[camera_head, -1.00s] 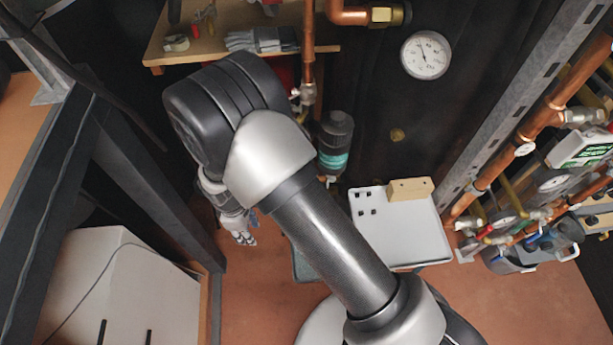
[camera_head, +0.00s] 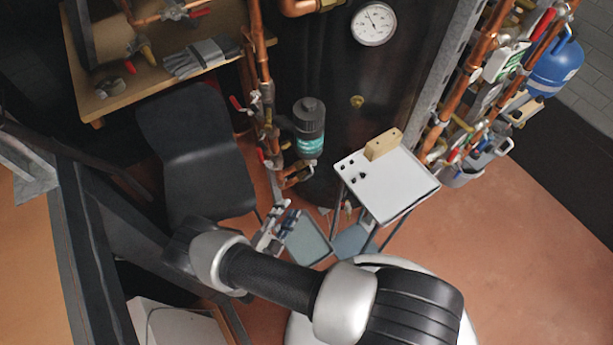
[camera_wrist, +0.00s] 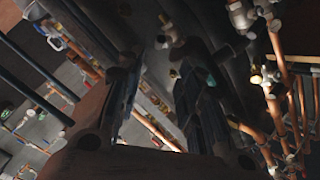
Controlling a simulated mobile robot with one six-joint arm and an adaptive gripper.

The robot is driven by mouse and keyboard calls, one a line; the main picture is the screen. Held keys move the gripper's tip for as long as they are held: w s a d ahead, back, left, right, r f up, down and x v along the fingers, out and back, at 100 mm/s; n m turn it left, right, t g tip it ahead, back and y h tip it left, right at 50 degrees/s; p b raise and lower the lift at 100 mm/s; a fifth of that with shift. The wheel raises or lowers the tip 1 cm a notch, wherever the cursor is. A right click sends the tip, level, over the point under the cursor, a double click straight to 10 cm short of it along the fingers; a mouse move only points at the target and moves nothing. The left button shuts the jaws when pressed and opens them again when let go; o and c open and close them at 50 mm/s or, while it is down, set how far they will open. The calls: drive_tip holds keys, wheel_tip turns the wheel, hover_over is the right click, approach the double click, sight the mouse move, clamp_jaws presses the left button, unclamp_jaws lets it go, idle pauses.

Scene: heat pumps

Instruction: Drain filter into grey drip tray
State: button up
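The filter (camera_head: 309,128) is a dark upright canister with a teal band, fixed to the copper pipework in the middle of the head view. Valves and pipe fittings sit below it. A flat grey tray (camera_head: 309,246), which looks like the drip tray, is low down below the filter. My gripper (camera_head: 281,224) is at this tray's upper left side in the head view, below and left of the filter; I cannot tell whether it touches the tray. In the wrist view my gripper (camera_wrist: 162,85) has its two fingers apart with nothing clearly between them.
A white tray table (camera_head: 400,190) with a wooden block (camera_head: 383,144) stands to the right. A dark chair (camera_head: 195,150) is on the left, below a wooden shelf (camera_head: 125,100) with gloves (camera_head: 196,58). Copper pipes (camera_head: 455,85) line the right. Floor (camera_head: 500,230) is clear at right.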

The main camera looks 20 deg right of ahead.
sight(306, 179)
drive_tip(key=b+x, duration=0.1)
drive_tip(key=x, duration=1.3)
drive_tip(key=shift+w+d, duration=0.2)
drive_tip(key=shift+c, duration=0.5)
clamp_jaws()
